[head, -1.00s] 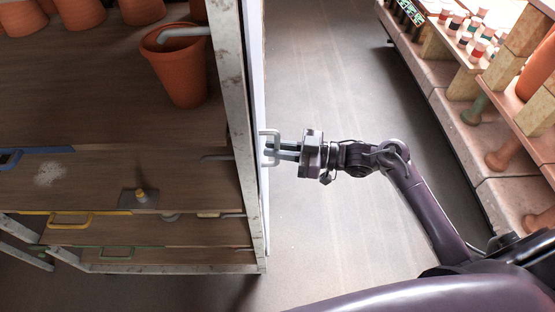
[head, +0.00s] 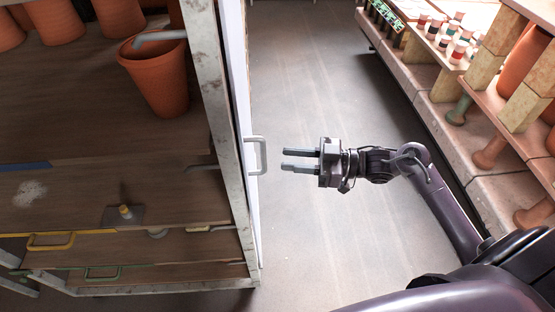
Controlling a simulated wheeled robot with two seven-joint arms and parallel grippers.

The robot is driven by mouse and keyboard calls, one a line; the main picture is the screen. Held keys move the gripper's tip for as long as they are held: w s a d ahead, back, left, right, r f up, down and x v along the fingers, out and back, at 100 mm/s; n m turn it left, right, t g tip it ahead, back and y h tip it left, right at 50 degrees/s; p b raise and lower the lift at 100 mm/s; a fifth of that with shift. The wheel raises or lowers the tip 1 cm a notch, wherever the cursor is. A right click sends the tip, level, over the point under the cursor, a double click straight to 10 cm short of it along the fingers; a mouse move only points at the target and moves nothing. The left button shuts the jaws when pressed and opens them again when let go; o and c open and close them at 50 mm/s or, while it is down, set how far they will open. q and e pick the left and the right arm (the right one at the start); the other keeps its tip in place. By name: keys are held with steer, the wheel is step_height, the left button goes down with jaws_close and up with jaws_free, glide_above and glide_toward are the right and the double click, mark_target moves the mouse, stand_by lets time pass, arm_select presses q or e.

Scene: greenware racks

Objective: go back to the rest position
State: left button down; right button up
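My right gripper (head: 284,159) shows in the head view, to the right of the rack. Its two fingers are parallel and apart, with nothing between them. The fingertips point left at a light grey handle (head: 262,155) on the side of the rack (head: 214,95), with a small gap between them and the handle. My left gripper is not in view.
Terracotta pots stand on the rack's upper shelf, the nearest pot (head: 158,80) tilted. A yellow handle (head: 50,242) and a green handle (head: 101,275) sit lower. Stepped shelves with small jars (head: 458,50) stand at the right. The floor (head: 305,75) between is clear.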

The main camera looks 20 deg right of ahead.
steer(key=shift+s+d, duration=0.15)
steer(key=shift+d, duration=0.15)
